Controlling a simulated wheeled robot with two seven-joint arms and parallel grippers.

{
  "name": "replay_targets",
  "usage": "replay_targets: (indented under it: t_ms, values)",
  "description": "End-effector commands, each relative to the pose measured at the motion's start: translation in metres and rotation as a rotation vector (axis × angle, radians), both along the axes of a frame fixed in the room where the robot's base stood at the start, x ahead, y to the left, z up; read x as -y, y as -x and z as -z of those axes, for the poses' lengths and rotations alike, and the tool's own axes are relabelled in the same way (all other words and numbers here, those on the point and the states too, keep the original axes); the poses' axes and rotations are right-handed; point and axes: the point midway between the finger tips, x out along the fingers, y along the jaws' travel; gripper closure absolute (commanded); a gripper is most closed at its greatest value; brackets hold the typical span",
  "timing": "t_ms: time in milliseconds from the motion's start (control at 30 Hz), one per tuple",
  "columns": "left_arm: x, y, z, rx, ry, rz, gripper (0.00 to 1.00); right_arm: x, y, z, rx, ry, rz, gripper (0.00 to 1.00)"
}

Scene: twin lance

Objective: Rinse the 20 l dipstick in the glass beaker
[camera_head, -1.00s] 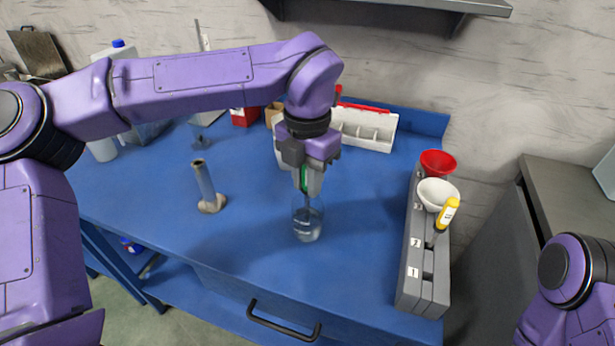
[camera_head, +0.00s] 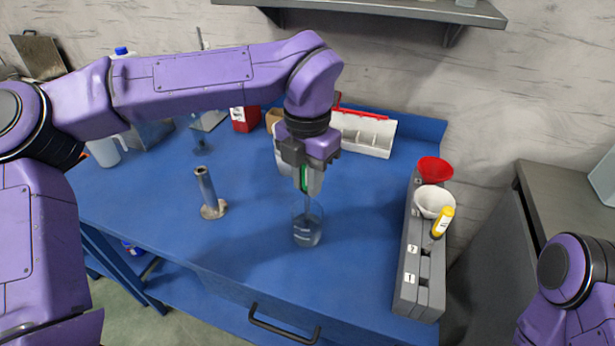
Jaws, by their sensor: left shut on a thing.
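The glass beaker (camera_head: 307,231) stands on the blue table, with clear liquid in its lower part. My left gripper (camera_head: 307,186) is above the beaker and shut on a dipstick with a green handle (camera_head: 303,179). The thin shaft of the dipstick points down into the beaker's mouth. Its lower end is hard to make out through the glass. I cannot read a label on it. My right gripper is outside the view; only part of my right arm shows at the lower right.
A grey rack (camera_head: 409,270) with numbered slots stands at the right, holding a yellow-handled tool (camera_head: 442,222), a white funnel (camera_head: 433,202) and a red funnel (camera_head: 435,170). A metal tube on a foot (camera_head: 206,190) stands left of the beaker. A white bin (camera_head: 366,133) is behind. The front table middle is clear.

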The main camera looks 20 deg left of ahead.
Motion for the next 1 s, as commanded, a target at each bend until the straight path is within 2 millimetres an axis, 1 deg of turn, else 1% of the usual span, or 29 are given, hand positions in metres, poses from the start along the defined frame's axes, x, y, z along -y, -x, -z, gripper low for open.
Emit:
replay_targets:
  t_ms: [33, 1000]
  values:
    - [0.0, 0.0, -0.008, 0.0, 0.0, 0.0, 1.0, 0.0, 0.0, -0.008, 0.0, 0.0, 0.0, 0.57]
    - [0.0, 0.0, -0.077, 0.0, 0.0, 0.0, 1.0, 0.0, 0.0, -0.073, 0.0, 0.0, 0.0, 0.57]
